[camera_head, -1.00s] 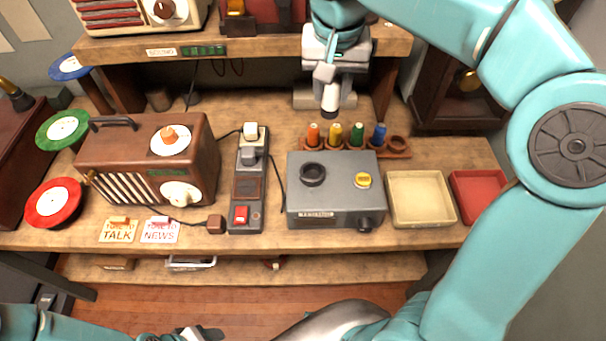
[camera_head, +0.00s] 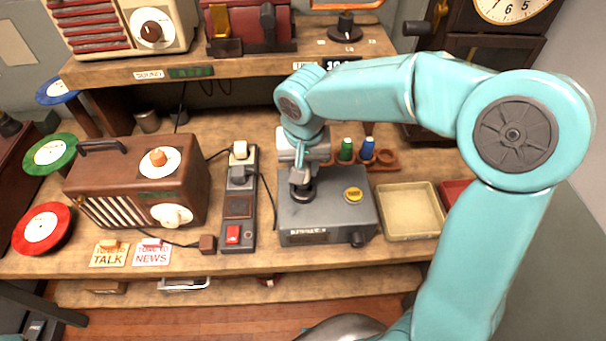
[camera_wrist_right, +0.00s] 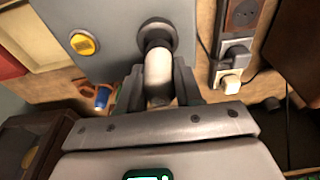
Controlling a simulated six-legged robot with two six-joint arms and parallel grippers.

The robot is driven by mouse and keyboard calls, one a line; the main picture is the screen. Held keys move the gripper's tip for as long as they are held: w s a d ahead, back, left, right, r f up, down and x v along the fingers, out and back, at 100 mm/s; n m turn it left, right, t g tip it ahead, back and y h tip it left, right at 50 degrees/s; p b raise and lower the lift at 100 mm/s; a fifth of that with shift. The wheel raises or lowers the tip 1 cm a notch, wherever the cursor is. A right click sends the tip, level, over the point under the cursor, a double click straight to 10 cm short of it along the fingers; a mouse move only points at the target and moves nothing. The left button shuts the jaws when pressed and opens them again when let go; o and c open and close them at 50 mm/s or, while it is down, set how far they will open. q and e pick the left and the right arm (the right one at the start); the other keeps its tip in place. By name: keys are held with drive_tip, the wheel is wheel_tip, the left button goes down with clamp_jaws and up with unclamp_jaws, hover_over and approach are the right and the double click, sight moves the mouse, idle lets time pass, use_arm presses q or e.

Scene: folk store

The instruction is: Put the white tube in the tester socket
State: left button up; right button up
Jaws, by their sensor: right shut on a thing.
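My right gripper (camera_head: 300,178) is shut on the white tube and stands over the grey tester box (camera_head: 328,223). The white tube (camera_wrist_right: 158,72) shows between the fingers (camera_wrist_right: 160,92) in the right wrist view. Its far end meets the dark round tester socket (camera_wrist_right: 157,36) there. The socket (camera_head: 303,194) also shows below the gripper in the head view. I cannot tell whether the tube's end is inside the ring or just above it. The tube is mostly hidden by the gripper in the head view. My left gripper is not in view.
A yellow button (camera_head: 353,195) sits on the tester. Behind it a wooden rack (camera_head: 385,163) holds coloured tubes, partly hidden by my arm. A cream tray (camera_head: 411,236) stands to the right. A power strip (camera_head: 238,212) and a brown radio (camera_head: 140,190) stand to the left.

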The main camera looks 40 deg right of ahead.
wheel_tip(320, 180, down, 4)
drive_tip(key=shift+d+r, duration=0.1)
drive_tip(key=shift+r, duration=0.05)
drive_tip(key=o, duration=0.8)
